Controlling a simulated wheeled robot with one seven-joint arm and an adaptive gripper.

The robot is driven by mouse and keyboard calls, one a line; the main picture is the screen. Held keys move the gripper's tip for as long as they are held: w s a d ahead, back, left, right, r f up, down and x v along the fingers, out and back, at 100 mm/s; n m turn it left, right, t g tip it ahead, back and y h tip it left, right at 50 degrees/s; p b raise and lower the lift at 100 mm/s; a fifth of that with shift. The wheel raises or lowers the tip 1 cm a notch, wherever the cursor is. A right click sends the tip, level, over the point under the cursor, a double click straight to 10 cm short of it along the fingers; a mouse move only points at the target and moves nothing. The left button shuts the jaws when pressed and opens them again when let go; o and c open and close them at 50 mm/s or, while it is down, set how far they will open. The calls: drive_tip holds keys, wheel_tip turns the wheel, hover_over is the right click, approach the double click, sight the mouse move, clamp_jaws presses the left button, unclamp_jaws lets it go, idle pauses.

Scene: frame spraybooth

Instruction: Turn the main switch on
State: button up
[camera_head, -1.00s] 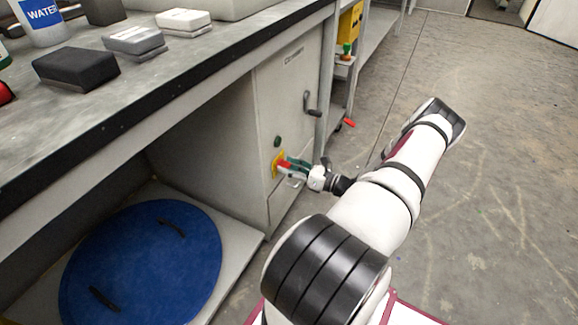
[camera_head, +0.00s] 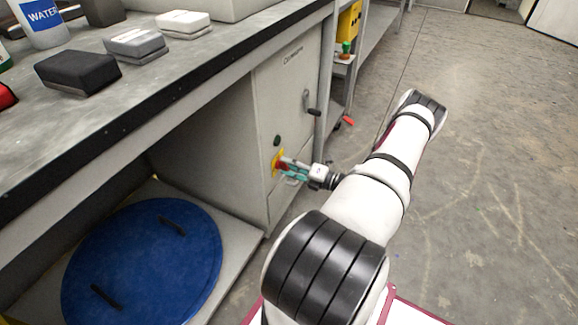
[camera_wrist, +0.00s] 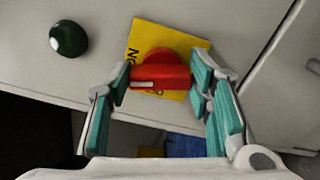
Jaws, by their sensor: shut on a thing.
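The main switch is a red knob (camera_wrist: 160,72) on a yellow plate (camera_wrist: 175,38) with partly hidden dark lettering. A white mark lies on the left of the knob's handle in the wrist view. In the head view the yellow plate (camera_head: 276,158) is on the front of the grey cabinet (camera_head: 285,100), and the knob is mostly behind my fingers. My gripper (camera_wrist: 160,78) has one teal-padded finger on each side of the knob and is shut on it. My gripper also shows in the head view (camera_head: 286,168), reaching the cabinet from the right.
A dark green button (camera_wrist: 68,38) sits beside the plate. A dark handle (camera_head: 309,103) sticks out from the cabinet above my gripper. The bench top (camera_head: 190,75) overhangs at left, with a blue round lid (camera_head: 140,260) below it. Open floor (camera_head: 480,150) lies to the right.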

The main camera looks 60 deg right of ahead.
drive_tip(key=shift+m, duration=1.6)
drive_tip(key=o, duration=1.1)
drive_tip(key=shift+o, duration=0.2)
drive_tip(key=s+d, duration=0.1)
drive_tip(key=s, duration=1.1)
drive_tip(key=shift+f, duration=0.1)
